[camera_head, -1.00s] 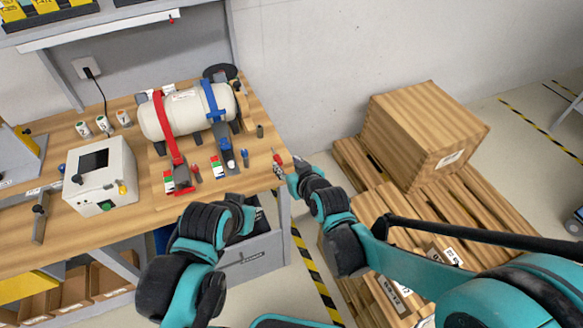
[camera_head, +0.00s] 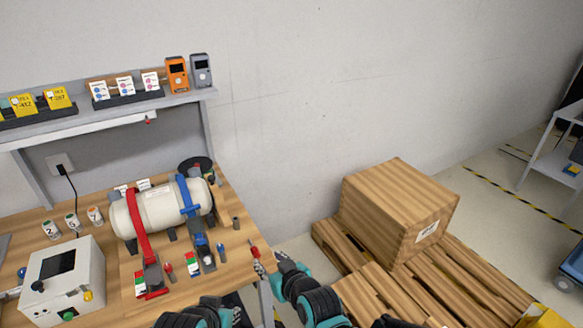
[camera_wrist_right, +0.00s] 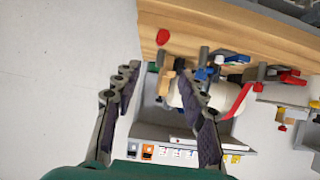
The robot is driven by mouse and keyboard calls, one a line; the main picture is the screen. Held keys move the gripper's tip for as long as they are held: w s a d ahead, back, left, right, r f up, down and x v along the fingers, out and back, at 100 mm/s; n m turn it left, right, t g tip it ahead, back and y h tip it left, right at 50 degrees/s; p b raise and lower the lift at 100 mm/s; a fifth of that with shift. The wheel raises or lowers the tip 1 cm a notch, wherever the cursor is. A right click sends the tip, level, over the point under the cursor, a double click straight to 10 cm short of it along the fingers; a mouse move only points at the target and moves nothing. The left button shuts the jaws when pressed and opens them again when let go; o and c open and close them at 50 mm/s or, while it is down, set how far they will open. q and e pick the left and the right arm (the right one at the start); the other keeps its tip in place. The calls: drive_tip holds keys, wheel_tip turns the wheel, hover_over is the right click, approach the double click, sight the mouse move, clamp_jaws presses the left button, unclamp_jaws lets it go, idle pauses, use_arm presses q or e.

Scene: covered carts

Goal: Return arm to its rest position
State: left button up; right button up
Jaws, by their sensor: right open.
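My right arm comes up from the bottom of the head view, and its gripper (camera_head: 275,262) is just off the right end of the workbench, partly hard to make out. In the right wrist view my right gripper (camera_wrist_right: 162,78) has its two fingers wide apart with nothing held between them. Only a dark and teal link of my left arm shows at the bottom edge of the head view; its gripper is outside the frame.
The wooden workbench (camera_head: 222,262) holds a white tank (camera_head: 160,210) with a red strap (camera_head: 139,225) and a blue strap (camera_head: 187,197), and a white box device (camera_head: 88,262). A wooden crate (camera_head: 385,215) stands on pallets (camera_head: 470,280) at the right. The wall above is clear.

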drive_tip(key=s+d+m+g+h, duration=0.1)
drive_tip(key=s+d+m+h, duration=0.1)
drive_tip(key=s+d, duration=0.3)
drive_tip(key=s+d+m+g+h, duration=0.1)
drive_tip(key=s+d, duration=0.3)
drive_tip(key=d, duration=0.9)
drive_tip(key=s+d+m+g+h, duration=0.1)
drive_tip(key=s+d+m+h, duration=0.2)
drive_tip(key=d, duration=0.7)
drive_tip(key=s, duration=0.2)
drive_tip(key=shift+s+m+h, duration=0.3)
drive_tip(key=shift+m+h, duration=0.1)
